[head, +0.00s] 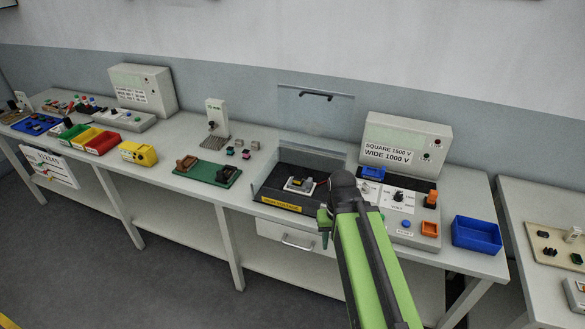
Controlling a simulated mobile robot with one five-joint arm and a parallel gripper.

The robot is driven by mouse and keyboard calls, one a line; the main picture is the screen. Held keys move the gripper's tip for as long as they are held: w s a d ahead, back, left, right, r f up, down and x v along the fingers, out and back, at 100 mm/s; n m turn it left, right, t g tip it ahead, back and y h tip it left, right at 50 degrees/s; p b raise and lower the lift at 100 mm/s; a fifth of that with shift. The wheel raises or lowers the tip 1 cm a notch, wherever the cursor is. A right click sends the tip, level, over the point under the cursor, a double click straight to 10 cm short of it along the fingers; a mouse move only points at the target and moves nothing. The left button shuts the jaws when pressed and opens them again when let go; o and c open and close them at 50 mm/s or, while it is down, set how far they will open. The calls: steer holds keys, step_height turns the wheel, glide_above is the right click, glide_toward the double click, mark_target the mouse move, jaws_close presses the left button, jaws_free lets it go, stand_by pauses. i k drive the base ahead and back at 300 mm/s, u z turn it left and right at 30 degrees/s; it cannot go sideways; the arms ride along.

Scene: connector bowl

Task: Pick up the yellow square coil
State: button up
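I cannot clearly make out a yellow square coil. A small part with a dark top and a hint of yellow (301,182) sits on a light block in the black test tray (271,188), behind its yellow label; it is too small to identify. My gripper (324,221) is at the tray's front right corner, at the end of my green and black arm. Its fingers are too small and partly hidden to show whether they are open. I see nothing held in it.
A clear cover (316,112) stands raised behind the tray. A control panel (399,200) and blue bin (477,235) are at right.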

mark_target(298, 180)
steer(key=u, duration=0.75)
steer(key=i, duration=1.3)
steer(key=u, duration=0.85)
